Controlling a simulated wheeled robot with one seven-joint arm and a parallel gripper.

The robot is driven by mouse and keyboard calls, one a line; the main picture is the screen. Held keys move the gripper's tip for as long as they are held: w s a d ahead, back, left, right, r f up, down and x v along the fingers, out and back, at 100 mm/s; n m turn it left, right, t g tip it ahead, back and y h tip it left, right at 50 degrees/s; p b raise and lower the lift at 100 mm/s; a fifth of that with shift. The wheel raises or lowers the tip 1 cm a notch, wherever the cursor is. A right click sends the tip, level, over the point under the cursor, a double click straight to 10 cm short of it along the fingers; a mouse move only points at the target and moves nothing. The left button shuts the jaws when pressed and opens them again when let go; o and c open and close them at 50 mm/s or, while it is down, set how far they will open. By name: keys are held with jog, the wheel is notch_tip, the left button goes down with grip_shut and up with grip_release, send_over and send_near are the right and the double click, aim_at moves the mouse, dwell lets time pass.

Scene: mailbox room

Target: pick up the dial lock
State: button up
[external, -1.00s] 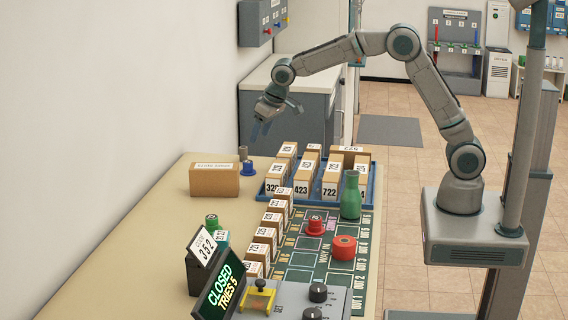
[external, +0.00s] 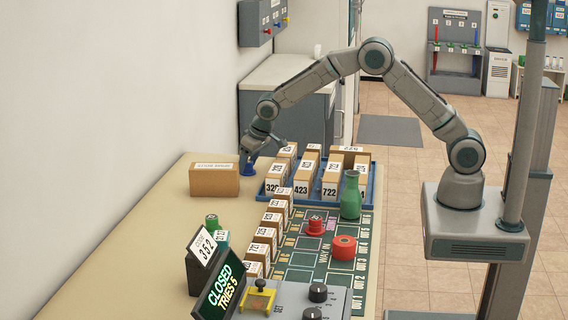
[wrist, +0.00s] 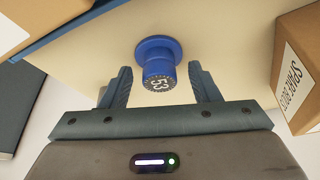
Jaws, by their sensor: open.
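A blue spool-shaped piece with a wide round flange and a numbered dark end reading 53, which looks like the dial lock, shows in the wrist view (wrist: 158,54). In the external view it stands on the table (external: 247,171) between a brown box and the blue tray, partly covered by my gripper. My gripper (external: 254,156) is low over it, pointing down. In the wrist view my gripper's (wrist: 160,78) two fingers are apart, one on each side of the piece's numbered end, with gaps visible on both sides.
A brown box (external: 214,180) stands close on the left. The blue tray (external: 267,187) with several numbered boxes is close on the right. A green bottle (external: 351,196) and red round pieces (external: 344,247) are nearer the front. The tan table (external: 165,237) is clear at front left.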

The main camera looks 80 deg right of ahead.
jog(key=c, duration=1.1)
